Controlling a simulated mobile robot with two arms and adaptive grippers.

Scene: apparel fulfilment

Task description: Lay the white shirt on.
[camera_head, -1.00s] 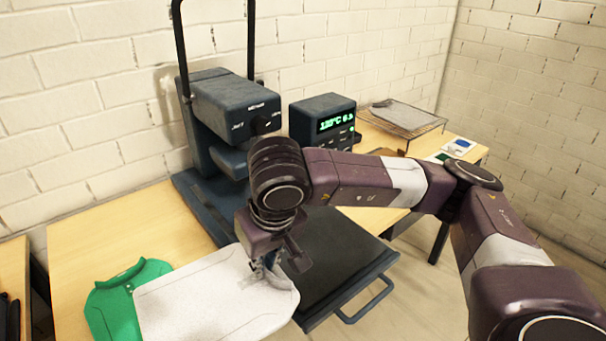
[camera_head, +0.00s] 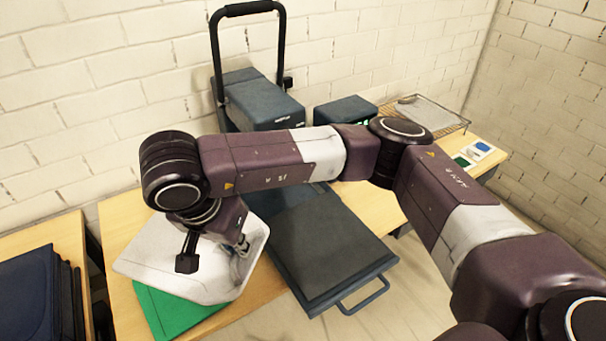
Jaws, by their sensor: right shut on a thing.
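The white shirt (camera_head: 160,250) is a flat folded piece with a rounded outline, left of the heat press. My right gripper (camera_head: 241,250) is shut on its right-hand part, partly hidden by my wrist. The shirt looks lifted and tilted, though its exact height is hard to tell. The green shirt (camera_head: 180,312) lies on the wooden table below it, mostly covered from view. The press's dark lower platen (camera_head: 325,255) is bare, to the right of the white shirt. My left gripper is not in view.
The press head (camera_head: 262,102) is up, its black handle raised, behind my right arm. The control box (camera_head: 345,112) stands to its right. A wire rack (camera_head: 425,115) holds a grey flat piece at the back right. Dark folded garments (camera_head: 35,295) lie on the left table.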

